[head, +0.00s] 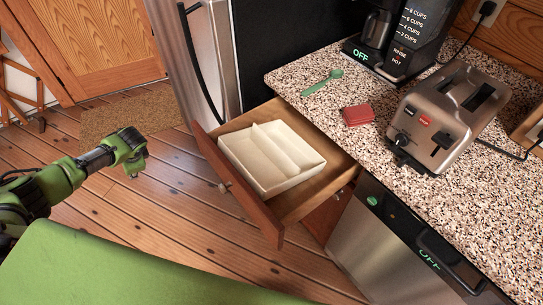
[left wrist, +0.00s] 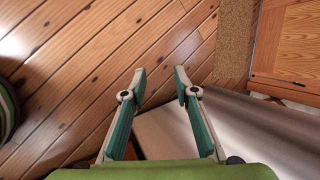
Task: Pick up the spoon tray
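The spoon tray (head: 262,178) is a cream, divided tray lying in the open wooden drawer (head: 251,201) below the counter in the head view. It looks empty, with long compartments side by side. My left gripper (head: 139,160) is left of the drawer, over the wooden floor, apart from the tray. In the left wrist view the two fingers of my left gripper (left wrist: 159,75) are spread with nothing between them. The tray does not show in the left wrist view. My right gripper is in neither view.
A green spoon (head: 322,82), a red block-like item (head: 358,115), a toaster (head: 442,115) and a coffee maker (head: 395,40) stand on the speckled counter (head: 300,75). A steel fridge (head: 205,55) rises behind the drawer. A dishwasher (head: 390,245) is at its right. Floor left of the drawer is clear.

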